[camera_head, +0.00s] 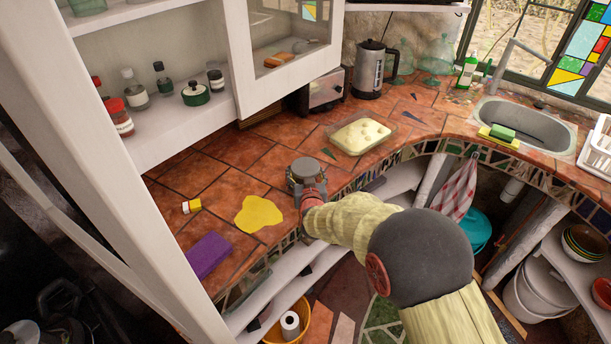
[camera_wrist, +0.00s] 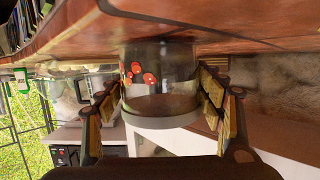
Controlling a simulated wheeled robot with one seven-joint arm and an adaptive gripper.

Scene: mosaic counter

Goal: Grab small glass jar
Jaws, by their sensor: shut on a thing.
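The small glass jar (camera_wrist: 160,90) is clear, with red spots on its side and a pale grey rim or lid. In the wrist view it sits between the two fingers of my gripper (camera_wrist: 161,100), which is shut on it. The picture looks upside down there, with the counter at the top and the jar's base close against it. I cannot tell whether it touches the counter. In the head view my gripper (camera_head: 307,182) is at the counter's front edge, and the jar is hard to tell apart from it.
On the tiled counter (camera_head: 225,180), a yellow patch (camera_head: 258,213), a purple block (camera_head: 209,254) and a small yellow-and-white item (camera_head: 191,206) lie to the left. A dish of pale food (camera_head: 361,136) is behind right. A toaster (camera_head: 323,90) and kettle (camera_head: 370,70) stand farther back.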

